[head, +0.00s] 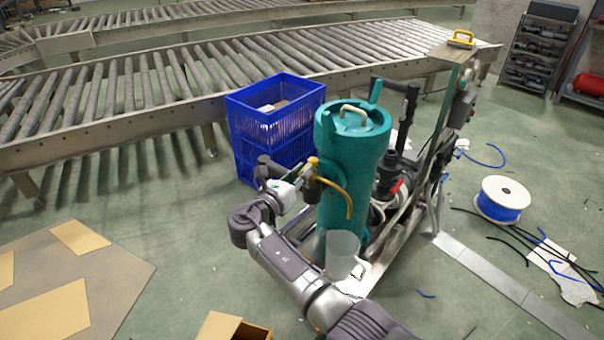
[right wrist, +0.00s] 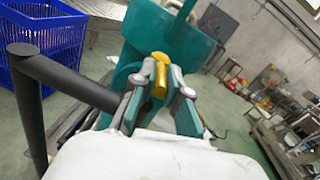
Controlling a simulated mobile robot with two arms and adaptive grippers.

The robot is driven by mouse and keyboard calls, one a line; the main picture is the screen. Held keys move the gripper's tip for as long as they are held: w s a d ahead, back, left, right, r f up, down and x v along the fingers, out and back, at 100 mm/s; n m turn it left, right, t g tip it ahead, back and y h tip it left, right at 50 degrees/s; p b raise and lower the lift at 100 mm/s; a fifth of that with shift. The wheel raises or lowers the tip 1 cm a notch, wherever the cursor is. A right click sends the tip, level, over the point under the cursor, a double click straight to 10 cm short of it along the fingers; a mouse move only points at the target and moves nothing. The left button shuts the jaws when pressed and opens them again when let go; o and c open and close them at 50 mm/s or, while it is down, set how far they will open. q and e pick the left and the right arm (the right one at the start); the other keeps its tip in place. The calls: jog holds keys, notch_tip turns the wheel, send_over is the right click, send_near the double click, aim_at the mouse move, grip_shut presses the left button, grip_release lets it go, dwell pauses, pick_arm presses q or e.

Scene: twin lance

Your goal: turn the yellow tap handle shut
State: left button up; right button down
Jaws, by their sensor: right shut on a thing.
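The yellow tap handle (head: 312,162) is on the left side of the upright teal tank (head: 350,150), below its lid. My right gripper (head: 308,176) reaches it from the left and is shut on it. In the right wrist view the yellow handle (right wrist: 160,72) stands between the two teal-padded fingers of my right gripper (right wrist: 157,98), with the teal tank (right wrist: 155,30) right behind. The lower part of the handle and the tap body are hidden by the fingers. My left gripper is not in view.
A blue crate (head: 268,130) stands just behind and left of the tank. A yellow hose (head: 345,192) curves down the tank's front. In the right wrist view a thick dark pipe (right wrist: 70,80) runs close to the gripper's left. A white cable reel (head: 502,195) sits at the right.

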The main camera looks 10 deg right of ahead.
jog(key=c, duration=1.2)
grip_release()
jog(key=shift+w, duration=0.1)
notch_tip(320, 180, up, 10)
